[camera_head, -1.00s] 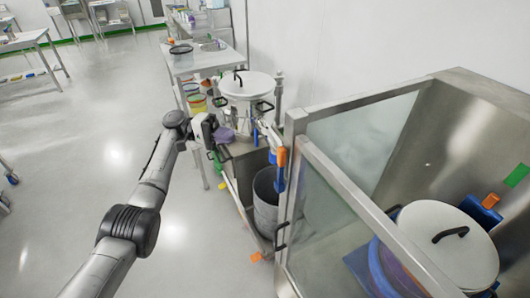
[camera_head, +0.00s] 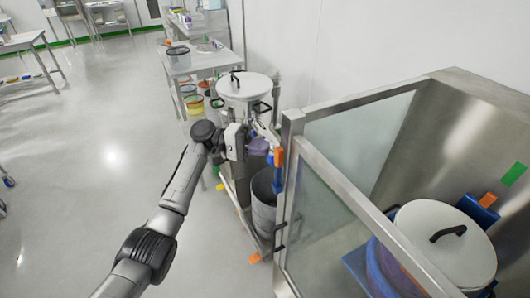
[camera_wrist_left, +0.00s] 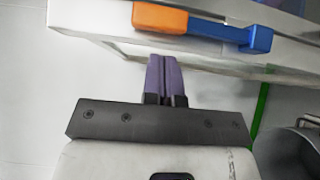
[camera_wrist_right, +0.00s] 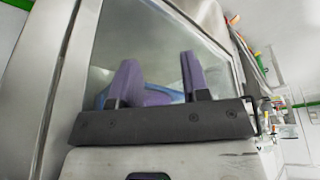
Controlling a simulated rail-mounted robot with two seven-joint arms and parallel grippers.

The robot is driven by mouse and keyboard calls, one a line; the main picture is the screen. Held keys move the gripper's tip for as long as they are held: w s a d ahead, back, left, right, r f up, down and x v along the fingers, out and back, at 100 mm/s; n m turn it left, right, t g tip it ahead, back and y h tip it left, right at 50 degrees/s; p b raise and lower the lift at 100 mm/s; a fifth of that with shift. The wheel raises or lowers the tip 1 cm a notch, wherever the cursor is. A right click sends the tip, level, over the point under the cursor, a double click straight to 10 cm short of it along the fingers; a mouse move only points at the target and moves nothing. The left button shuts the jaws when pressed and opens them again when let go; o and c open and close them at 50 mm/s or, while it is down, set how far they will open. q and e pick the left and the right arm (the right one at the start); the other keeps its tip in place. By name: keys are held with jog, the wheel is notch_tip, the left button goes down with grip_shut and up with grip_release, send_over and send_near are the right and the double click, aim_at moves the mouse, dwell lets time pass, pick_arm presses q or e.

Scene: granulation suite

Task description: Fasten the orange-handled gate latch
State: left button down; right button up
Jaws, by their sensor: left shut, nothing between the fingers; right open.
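The gate latch has an orange handle (camera_head: 279,157) and a blue arm (camera_head: 278,180) on the post of the glass-panelled gate. In the left wrist view the orange handle (camera_wrist_left: 160,18) lies just beyond my fingertips, with the blue arm (camera_wrist_left: 230,35) running right from it. My left gripper (camera_head: 262,146) is shut and empty, a little to the left of the handle; its purple fingers (camera_wrist_left: 161,62) are together. Whether they touch the gate frame is unclear. My right gripper (camera_wrist_right: 158,75) is open and empty before a glass panel, seen only in its own wrist view.
The gate's metal frame (camera_head: 352,188) encloses a drum with a white lid (camera_head: 447,240). A grey bin (camera_head: 264,205) stands left of the gate post. A lidded white vessel (camera_head: 244,88) and a steel table (camera_head: 195,62) stand behind.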

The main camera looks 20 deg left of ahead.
pick_arm(q)
jog(key=shift+s+d, duration=0.75)
jog(key=shift+d, duration=0.1)
